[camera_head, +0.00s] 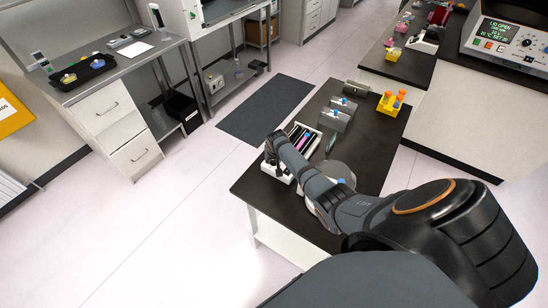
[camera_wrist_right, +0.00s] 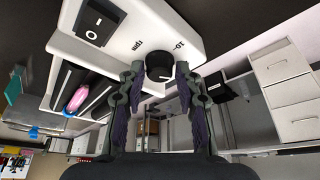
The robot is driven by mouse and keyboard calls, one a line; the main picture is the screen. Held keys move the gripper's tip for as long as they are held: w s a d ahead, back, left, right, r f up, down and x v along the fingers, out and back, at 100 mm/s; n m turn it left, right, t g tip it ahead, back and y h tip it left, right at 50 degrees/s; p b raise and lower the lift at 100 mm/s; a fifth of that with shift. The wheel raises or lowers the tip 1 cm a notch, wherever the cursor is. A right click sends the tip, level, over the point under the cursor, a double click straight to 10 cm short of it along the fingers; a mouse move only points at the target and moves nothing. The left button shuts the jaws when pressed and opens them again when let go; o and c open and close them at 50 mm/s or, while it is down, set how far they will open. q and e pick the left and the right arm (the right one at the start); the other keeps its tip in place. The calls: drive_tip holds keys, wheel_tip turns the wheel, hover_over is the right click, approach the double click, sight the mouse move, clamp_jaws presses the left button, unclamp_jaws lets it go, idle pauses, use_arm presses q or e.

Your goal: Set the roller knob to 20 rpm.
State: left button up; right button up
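The white tube roller (camera_head: 305,139) stands on the dark table, with dark rollers and a pink tube (camera_wrist_right: 77,99) on it. In the right wrist view its black round knob (camera_wrist_right: 159,66) sits on the white end panel between printed "rpm" and "10" marks. The knob's exact setting cannot be read. My right gripper (camera_wrist_right: 159,72) is open, with one fingertip on each side of the knob; contact cannot be told. In the head view the right gripper (camera_head: 272,156) is at the roller's near left end, and the knob is hidden. My left gripper is not in view.
A black rocker switch (camera_wrist_right: 93,22) is on the roller's panel, beside the knob. Grey racks (camera_head: 334,119) and a yellow rack with orange-capped tubes (camera_head: 389,104) stand farther back on the dark table (camera_head: 378,143). The floor to the left is clear.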

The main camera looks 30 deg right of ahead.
idle(0.3)
drive_tip(key=v, duration=1.2)
drive_tip(key=shift+f, duration=0.1)
